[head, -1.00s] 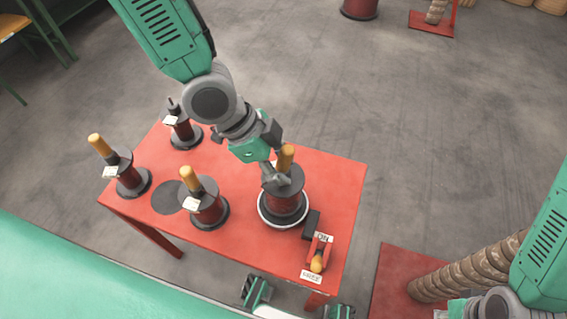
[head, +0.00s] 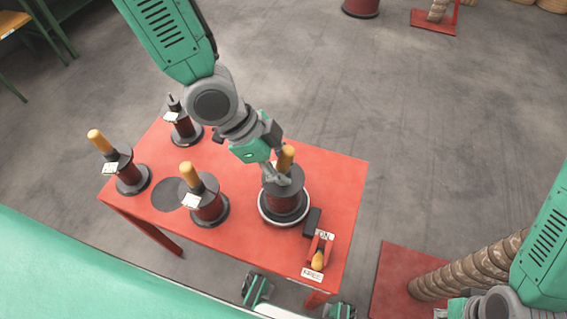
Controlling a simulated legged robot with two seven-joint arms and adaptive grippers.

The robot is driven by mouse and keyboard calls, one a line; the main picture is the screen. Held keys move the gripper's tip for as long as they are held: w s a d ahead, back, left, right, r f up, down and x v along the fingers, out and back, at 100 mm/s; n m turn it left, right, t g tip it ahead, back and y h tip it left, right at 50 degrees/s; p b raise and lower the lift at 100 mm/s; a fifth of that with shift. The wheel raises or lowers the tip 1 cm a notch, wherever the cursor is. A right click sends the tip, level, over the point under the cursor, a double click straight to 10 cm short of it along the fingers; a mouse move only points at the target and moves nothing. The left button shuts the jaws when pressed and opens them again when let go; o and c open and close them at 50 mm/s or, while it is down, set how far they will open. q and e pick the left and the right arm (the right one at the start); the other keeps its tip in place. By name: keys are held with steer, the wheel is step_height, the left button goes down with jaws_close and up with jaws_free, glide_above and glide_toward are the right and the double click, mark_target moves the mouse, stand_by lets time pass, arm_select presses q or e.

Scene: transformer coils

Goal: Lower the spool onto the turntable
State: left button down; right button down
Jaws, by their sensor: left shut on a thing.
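My left gripper (head: 275,174) is shut on the spool (head: 287,200), close to its yellow-handled top. The spool is dark red with black flanges and stands upright. It is over the round turntable (head: 263,216), whose pale rim shows around the spool's bottom flange. The spool appears to be at or very near the turntable's surface; I cannot tell whether they touch. My gripper's fingers are partly hidden by its own wrist. My right arm comes in at the right edge, and its gripper is not clearly visible.
Other spools (head: 208,202), (head: 130,175) and (head: 184,128) stand on the red table (head: 240,250). A dark round spot (head: 166,195) there is bare. A red lever with a yellow knob (head: 317,260) and a black block (head: 312,221) sit right of the turntable.

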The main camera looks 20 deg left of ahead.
arm_select(q)
steer(key=c, duration=1.1)
jaws_free()
steer(key=shift+r, duration=0.1)
steer(key=v, duration=1.1)
steer(key=shift+a+r, duration=0.2)
steer(key=shift+r, duration=0.15)
steer(key=shift+s, duration=0.1)
